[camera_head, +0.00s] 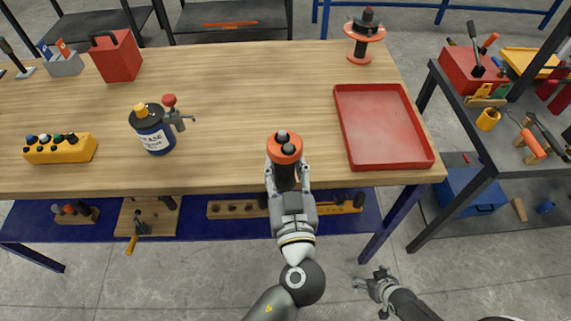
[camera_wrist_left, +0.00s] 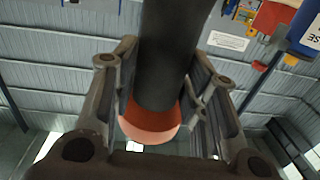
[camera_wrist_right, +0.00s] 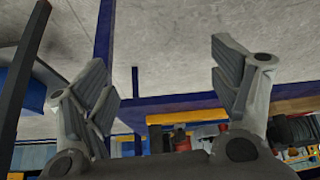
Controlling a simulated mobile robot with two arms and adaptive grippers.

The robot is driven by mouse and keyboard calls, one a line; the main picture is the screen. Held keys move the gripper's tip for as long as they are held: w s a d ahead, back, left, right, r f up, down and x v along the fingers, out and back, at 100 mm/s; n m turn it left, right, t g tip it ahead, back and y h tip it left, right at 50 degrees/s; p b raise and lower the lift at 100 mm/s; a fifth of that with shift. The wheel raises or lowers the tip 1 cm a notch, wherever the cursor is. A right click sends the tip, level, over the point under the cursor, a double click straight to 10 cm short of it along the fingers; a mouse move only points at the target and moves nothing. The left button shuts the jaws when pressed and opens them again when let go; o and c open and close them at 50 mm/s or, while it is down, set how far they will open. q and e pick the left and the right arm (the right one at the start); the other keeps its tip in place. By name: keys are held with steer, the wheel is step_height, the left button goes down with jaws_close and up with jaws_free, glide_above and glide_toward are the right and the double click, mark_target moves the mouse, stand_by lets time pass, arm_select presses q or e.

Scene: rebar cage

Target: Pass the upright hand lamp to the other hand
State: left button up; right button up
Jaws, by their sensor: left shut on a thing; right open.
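The hand lamp (camera_head: 285,150) has an orange-red ring on top and a dark body. My left gripper (camera_head: 287,182) is shut on the lamp's dark body, near the table's front edge in the head view. In the left wrist view the lamp (camera_wrist_left: 172,55) stands between the fingers of my left gripper (camera_wrist_left: 165,95), with its orange-red end showing. Whether the lamp touches the table cannot be told. My right gripper (camera_head: 374,281) is open and empty, low in front of the table and apart from the lamp. In the right wrist view the gap between its fingers (camera_wrist_right: 165,95) is empty.
A red tray (camera_head: 385,125) lies on the wooden table's right side. A blue grease can (camera_head: 152,130) and a yellow block (camera_head: 60,148) stand on the left. A tool cart (camera_head: 500,105) stands right. A shelf with tools lies below the tabletop. The table's middle is clear.

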steer(key=s+a+f+g, duration=0.1)
steer(key=s+f, duration=0.2)
steer(key=s, duration=0.5)
steer(key=s+a+f+g, duration=0.2)
steer(key=s+f, duration=0.1)
steer(key=s, duration=0.5)
steer(key=s+a+f+g+h, duration=0.1)
steer(key=s+a+f+g, duration=0.1)
steer(key=s, duration=0.6)
steer(key=shift+s+a+f, duration=0.2)
steer(key=shift+s+f, duration=0.1)
steer(key=shift+f, duration=0.55)
